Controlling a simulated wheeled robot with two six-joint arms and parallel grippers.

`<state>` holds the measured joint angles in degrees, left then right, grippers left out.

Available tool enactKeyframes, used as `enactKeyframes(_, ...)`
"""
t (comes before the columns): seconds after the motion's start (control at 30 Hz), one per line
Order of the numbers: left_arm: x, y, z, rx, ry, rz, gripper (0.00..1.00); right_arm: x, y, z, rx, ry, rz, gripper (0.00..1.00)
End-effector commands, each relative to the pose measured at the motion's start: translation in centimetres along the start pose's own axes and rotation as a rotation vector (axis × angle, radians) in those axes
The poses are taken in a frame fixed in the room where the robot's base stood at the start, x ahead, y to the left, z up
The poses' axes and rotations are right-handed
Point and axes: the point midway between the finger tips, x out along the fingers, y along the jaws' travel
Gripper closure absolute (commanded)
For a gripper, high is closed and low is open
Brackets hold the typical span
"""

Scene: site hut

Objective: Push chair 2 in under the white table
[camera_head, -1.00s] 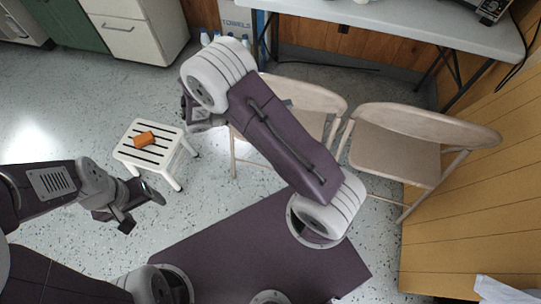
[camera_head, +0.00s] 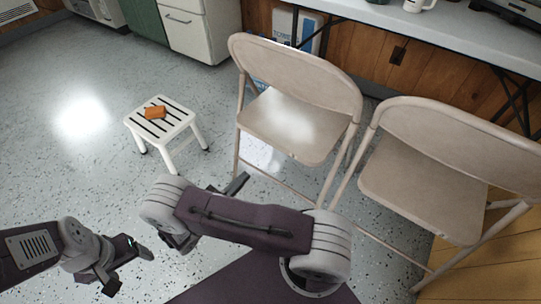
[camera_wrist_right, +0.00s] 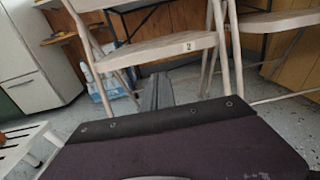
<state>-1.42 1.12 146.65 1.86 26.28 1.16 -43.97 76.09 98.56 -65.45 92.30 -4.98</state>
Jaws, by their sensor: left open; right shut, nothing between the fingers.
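Chair 2 (camera_head: 297,130) is the left of two beige folding chairs in the head view. Its seat edge with the label "2" shows in the right wrist view (camera_wrist_right: 160,49). It stands in front of the white table (camera_head: 455,38), its backrest toward the table side in the picture. My right gripper (camera_head: 236,185) is shut and empty, low in front of chair 2 near its left legs; a gap to the seat seems visible, but contact is hard to tell. It also shows in the right wrist view (camera_wrist_right: 156,92). My left gripper (camera_head: 128,271) is open and empty at lower left, away from the chair.
Another folding chair (camera_head: 425,185) stands close on the right, by the wooden wall panel. A white slatted stool (camera_head: 170,128) with an orange object (camera_head: 155,112) on it stands left of chair 2. White cabinets (camera_head: 200,30) stand behind. Floor at left is clear.

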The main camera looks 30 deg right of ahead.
Motion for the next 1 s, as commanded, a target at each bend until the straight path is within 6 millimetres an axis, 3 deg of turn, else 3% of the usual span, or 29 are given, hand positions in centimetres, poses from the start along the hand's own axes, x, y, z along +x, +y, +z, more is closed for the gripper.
enactKeyframes(0.17, 0.0, 0.0, 0.0, 0.000, 0.000, 0.000, 0.26, 0.1, 0.1, 0.0, 0.001, 0.001, 0.002, 1.00)
enactKeyframes(0.27, -0.2, 0.0, 0.0, 0.000, 0.000, 0.000, 0.26, 1.6, 0.0, 0.1, -0.001, 0.001, -0.001, 1.00)
enactKeyframes(0.5, -0.5, 0.0, 0.0, 0.000, 0.000, 0.000, 0.26, 8.2, -0.1, 0.0, 0.000, 0.002, -0.005, 1.00)
enactKeyframes(0.7, -1.2, 0.0, -0.1, 0.000, 0.000, 0.000, 0.26, 12.2, 0.0, 0.0, 0.001, 0.002, -0.002, 1.00)
enactKeyframes(1.0, -1.2, 0.0, -0.1, 0.000, 0.000, 0.000, 0.26, 13.6, 0.1, -0.1, 0.002, 0.001, 0.003, 1.00)
